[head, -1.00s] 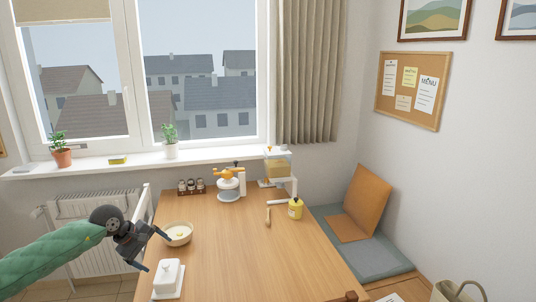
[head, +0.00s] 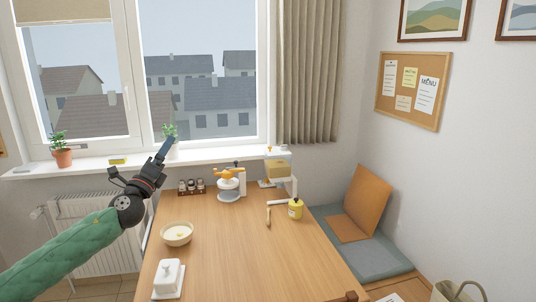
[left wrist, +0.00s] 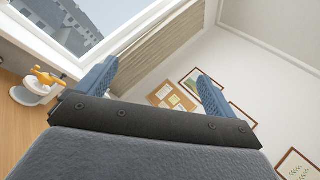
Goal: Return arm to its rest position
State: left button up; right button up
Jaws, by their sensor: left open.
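My left arm, in a green padded sleeve, comes in from the lower left in the head view. My left gripper (head: 140,160) is raised in front of the window sill, left of the table's far part, with its fingers pointing up. In the left wrist view its two blue fingers (left wrist: 158,85) are wide apart with nothing between them. One finger covers part of the white-potted plant in the head view. My right gripper is not in view.
The sill (head: 95,163) holds potted plants.

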pick_arm(q)
jog(key=s+d+f+n+g+y, duration=0.1)
jog(key=s+f+n+g+y, duration=0.3)
jog(key=f+n, duration=0.5)
jog(key=s+f+n+g+y, duration=0.35)
jog(key=f+n, duration=0.35)
jog(key=f, duration=0.5)
jog(key=s+d+f+n+g+y, duration=0.1)
jog(key=s+f+n+g+y, duration=0.25)
jog(key=f+n, duration=0.55)
jog(key=s+d+f+n+g+h, duration=0.1)
jog(key=s+d+f+g+h, duration=0.2)
jog(key=s+f, duration=0.55)
jog(key=s+d+f+g+h, duration=0.1)
jog(key=s+d+f+g, duration=0.1)
jog(key=s+d+f, duration=0.5)
jog(key=s+d+f+n+g, duration=0.1)
jog(key=s+f+g, duration=0.1)
jog(key=s+f, duration=0.7)
jog(key=s+d+f+n+g+h, duration=0.1)
jog(key=s+d+f+g, duration=0.1)
jog(key=s+f, duration=0.7)
jog(key=s+g, duration=0.1)
jog(key=s, duration=0.7)
jog(key=shift+h, duration=0.3)
